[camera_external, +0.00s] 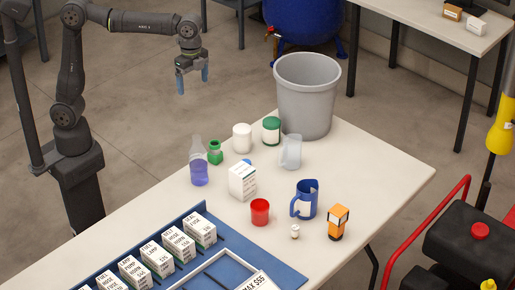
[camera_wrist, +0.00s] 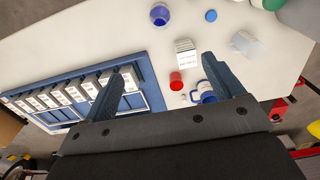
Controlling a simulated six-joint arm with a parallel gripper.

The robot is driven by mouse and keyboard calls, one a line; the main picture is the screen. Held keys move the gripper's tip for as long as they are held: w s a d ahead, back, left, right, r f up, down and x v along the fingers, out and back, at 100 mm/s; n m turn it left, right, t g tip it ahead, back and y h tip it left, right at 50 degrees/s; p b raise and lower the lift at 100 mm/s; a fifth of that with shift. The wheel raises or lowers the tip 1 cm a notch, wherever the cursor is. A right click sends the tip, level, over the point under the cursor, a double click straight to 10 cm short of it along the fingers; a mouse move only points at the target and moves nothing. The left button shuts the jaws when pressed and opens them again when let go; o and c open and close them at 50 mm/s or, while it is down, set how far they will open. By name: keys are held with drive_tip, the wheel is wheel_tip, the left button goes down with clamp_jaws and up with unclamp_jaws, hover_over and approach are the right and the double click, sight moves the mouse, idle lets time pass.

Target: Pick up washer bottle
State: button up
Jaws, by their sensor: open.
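A clear bottle with blue-violet liquid (camera_external: 199,172), which looks like the washer bottle, stands upright on the table near its back left edge. In the wrist view the bottle (camera_wrist: 159,16) shows at the top, beyond the fingertips. My gripper (camera_external: 193,80) hangs in the air, higher than the bottle and apart from it. Its two blue fingers are spread, with nothing between them; they also frame the lower wrist view (camera_wrist: 163,70).
Close to the bottle stand a green bottle (camera_external: 215,153), a white jar (camera_external: 242,138) and a white box (camera_external: 243,182). A translucent jug (camera_external: 291,152), red cup (camera_external: 260,212), blue mug (camera_external: 306,200) and grey bin (camera_external: 307,95) stand further right. A blue tray (camera_external: 277,268) holds several boxes in front.

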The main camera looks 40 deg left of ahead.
drive_tip(key=s+a+f+n+g+h, duration=0.2)
drive_tip(key=a+f+n+g+h, duration=0.15)
drive_tip(key=f+n, duration=0.35)
drive_tip(key=s+a+f+n+g+h, duration=0.2)
drive_tip(key=f+n+g, duration=0.25)
drive_tip(key=f, duration=0.45)
drive_tip(key=w+a+f+n+t+h, duration=0.2)
drive_tip(key=a+f+n+t+h, duration=0.25)
drive_tip(key=n, duration=0.75)
drive_tip(key=w+a+f+n+t+h, duration=0.1)
drive_tip(key=a+f+n+t+h, duration=0.35)
drive_tip(key=n, duration=0.85)
drive_tip(key=g, duration=0.1)
approach(201, 158)
drive_tip(key=shift+m+y, duration=0.25)
drive_tip(key=d+f, duration=0.2)
drive_tip(key=d, duration=0.1)
drive_tip(key=shift+w+d+f, duration=0.2)
drive_tip(key=shift+w, duration=0.15)
drive_tip(key=shift+f+x, duration=0.1)
drive_tip(key=shift+x, duration=1.25)
drive_tip(key=shift+f+x, duration=0.15)
drive_tip(key=shift+x, duration=1.15)
drive_tip(key=shift+w, duration=0.2)
drive_tip(key=c, duration=1.3)
drive_tip(key=shift+r, duration=0.15)
